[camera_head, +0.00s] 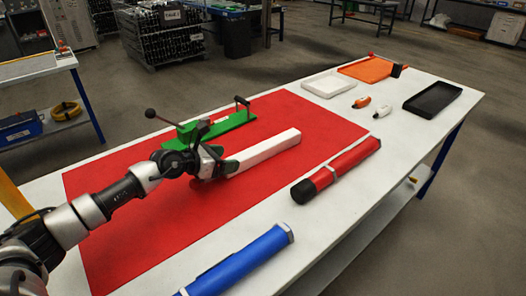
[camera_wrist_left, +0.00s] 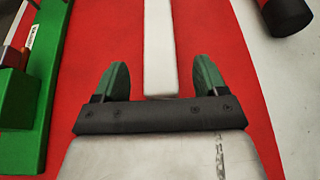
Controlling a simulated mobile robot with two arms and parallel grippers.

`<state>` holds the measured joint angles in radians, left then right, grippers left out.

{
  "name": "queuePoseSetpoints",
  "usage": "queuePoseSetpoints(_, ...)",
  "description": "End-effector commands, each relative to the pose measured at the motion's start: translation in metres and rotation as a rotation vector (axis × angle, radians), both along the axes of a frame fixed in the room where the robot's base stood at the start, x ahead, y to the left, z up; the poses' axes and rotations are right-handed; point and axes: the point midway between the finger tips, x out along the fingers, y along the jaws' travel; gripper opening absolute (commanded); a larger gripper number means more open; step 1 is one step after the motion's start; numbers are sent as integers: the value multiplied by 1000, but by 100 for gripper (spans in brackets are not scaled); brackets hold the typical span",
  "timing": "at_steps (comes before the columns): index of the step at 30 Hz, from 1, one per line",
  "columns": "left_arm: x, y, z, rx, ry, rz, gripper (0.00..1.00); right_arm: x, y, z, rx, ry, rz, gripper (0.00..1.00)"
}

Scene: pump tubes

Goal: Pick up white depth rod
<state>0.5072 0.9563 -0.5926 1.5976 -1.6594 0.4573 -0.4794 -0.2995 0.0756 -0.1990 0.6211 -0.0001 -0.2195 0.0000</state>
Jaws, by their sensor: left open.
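The white depth rod (camera_head: 265,148) lies on the red mat (camera_head: 130,218) on the table. In the left wrist view the rod (camera_wrist_left: 160,50) runs away from the gripper, with its near end at the gap between the fingers. My left gripper (camera_head: 222,165) is at the rod's near end in the head view. Its two green fingertips (camera_wrist_left: 160,80) are apart, one on each side of the rod, with red mat showing between finger and rod. The gripper hides part of the rod's near end in the head view. My right gripper is not in view.
A green fixture (camera_head: 236,121) with a ball-ended lever lies beside the rod. A red tube (camera_head: 340,170) and a blue tube (camera_head: 240,264) lie on the near side. A white tray (camera_head: 327,85), an orange tray (camera_head: 368,69) and a black tray (camera_head: 432,99) stand at the far end.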

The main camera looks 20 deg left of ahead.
Motion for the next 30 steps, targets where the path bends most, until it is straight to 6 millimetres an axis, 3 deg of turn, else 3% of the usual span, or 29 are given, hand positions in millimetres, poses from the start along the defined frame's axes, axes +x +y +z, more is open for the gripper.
queuePoseSetpoints(6,24,-14,-15,-5,-2,0,72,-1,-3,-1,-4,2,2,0)
queuePoseSetpoints(15,28,-16,-18,-1,-1,0,72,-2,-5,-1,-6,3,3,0)
queuePoseSetpoints(28,28,-16,-18,-1,0,0,8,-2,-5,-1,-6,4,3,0)
queuePoseSetpoints(30,28,-16,-16,-2,-4,1,7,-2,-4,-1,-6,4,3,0)
